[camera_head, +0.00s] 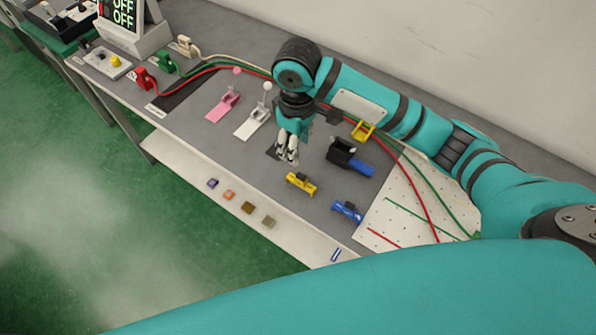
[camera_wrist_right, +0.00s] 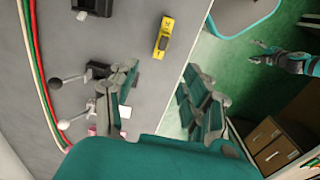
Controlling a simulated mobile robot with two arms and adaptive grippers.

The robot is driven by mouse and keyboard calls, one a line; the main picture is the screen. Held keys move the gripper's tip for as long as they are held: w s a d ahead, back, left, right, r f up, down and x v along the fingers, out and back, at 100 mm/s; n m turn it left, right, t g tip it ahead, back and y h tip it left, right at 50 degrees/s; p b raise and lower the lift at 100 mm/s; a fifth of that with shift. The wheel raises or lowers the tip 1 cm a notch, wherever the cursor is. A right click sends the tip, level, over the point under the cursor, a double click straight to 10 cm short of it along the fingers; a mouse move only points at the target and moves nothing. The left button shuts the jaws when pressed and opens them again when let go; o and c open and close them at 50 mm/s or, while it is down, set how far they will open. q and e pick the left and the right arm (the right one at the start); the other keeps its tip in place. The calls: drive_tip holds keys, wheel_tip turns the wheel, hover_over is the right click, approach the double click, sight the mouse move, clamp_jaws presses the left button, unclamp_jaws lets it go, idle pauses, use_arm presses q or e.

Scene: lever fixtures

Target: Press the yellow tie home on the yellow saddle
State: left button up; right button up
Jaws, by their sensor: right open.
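A small yellow fixture (camera_head: 300,184) with a dark piece on it lies near the table's front edge; it also shows in the right wrist view (camera_wrist_right: 163,38). A second yellow piece (camera_head: 363,131), like a small frame, stands farther back beside my right arm. I cannot tell tie and saddle apart at this size. My right gripper (camera_head: 288,152) points down above the table, left of and behind the front yellow fixture. It is open and empty, with its fingers wide apart in the wrist view (camera_wrist_right: 162,85). My left gripper (camera_wrist_right: 258,52) shows small and far off, its opening unclear.
A black and blue clamp (camera_head: 350,158) and a blue fixture (camera_head: 347,212) stand right of the front yellow fixture. Pink (camera_head: 223,105) and white (camera_head: 252,122) levers stand to the left. Red and green cables (camera_head: 408,185) cross a white pegboard (camera_head: 400,205). Small blocks (camera_head: 248,207) line the lower shelf.

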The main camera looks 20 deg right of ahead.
use_arm(q)
drive_tip(key=s+g, duration=0.1)
drive_tip(key=s, duration=0.8)
use_arm(e)
hover_over(298, 176)
drive_tip(key=f, duration=0.5)
drive_tip(key=shift+s+f+p, duration=0.25)
drive_tip(key=shift+s+p, duration=0.1)
drive_tip(key=f, duration=0.3)
drive_tip(key=shift+w, duration=0.35)
drive_tip(key=shift+f, duration=0.45)
drive_tip(key=shift+f+p, duration=0.3)
drive_tip(key=shift+p, duration=0.05)
wheel_tip(298, 176, down, 4)
drive_tip(key=shift+f+p, duration=0.25)
drive_tip(key=shift+p, duration=0.2)
drive_tip(key=c, duration=0.7)
use_arm(q)
drive_tip(key=w, duration=0.1)
drive_tip(key=w+r, duration=0.1)
drive_tip(key=w, duration=0.1)
drive_tip(key=w+r, duration=0.1)
drive_tip(key=shift+w, duration=0.4)
use_arm(e)
drive_tip(key=shift+c, duration=1.4)
